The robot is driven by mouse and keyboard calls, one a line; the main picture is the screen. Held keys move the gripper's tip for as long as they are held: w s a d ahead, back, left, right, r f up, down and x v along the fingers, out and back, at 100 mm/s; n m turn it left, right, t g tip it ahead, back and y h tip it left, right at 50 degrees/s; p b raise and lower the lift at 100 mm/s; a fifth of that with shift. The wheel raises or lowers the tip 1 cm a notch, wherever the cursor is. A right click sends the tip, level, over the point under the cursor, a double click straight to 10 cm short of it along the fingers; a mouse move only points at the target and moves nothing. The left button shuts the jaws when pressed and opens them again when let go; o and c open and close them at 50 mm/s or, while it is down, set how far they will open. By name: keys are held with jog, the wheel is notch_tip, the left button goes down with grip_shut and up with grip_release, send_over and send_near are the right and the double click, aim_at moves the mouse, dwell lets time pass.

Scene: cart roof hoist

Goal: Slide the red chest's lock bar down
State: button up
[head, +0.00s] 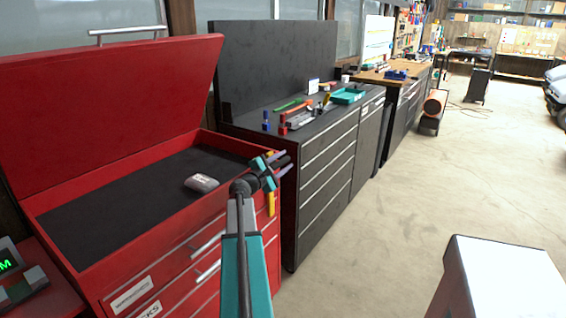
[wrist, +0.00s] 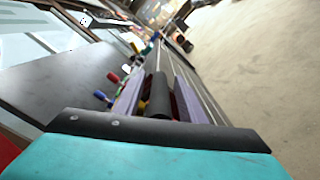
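The red chest (head: 150,278) stands at the left in the head view with its lid (head: 100,95) raised. A yellow bar (head: 271,204), which looks like the lock bar, runs upright at the chest's front right corner. My gripper (head: 284,164) is in front of its upper part and hides some of it. In the wrist view, my gripper (wrist: 158,85) has its two lavender fingers apart, on either side of a black cylindrical handle (wrist: 159,97). Narrow gaps seem to show beside the handle. A bit of yellow shows near it.
A grey object (head: 201,183) lies in the chest's dark top tray. A dark grey tool cabinet (head: 325,180) with tools on top stands just right of the chest. A white-topped block (head: 505,275) is at lower right. The floor between is clear.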

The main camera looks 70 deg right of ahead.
grip_shut()
jog(key=shift+a+f+b, duration=0.1)
jog(key=shift+f+b, duration=1.85)
jog(key=shift+f, duration=0.45)
grip_release()
jog(key=shift+w, duration=0.1)
jog(key=b+v, duration=0.1)
jog(key=v, duration=1.2)
jog(key=shift+a, duration=0.4)
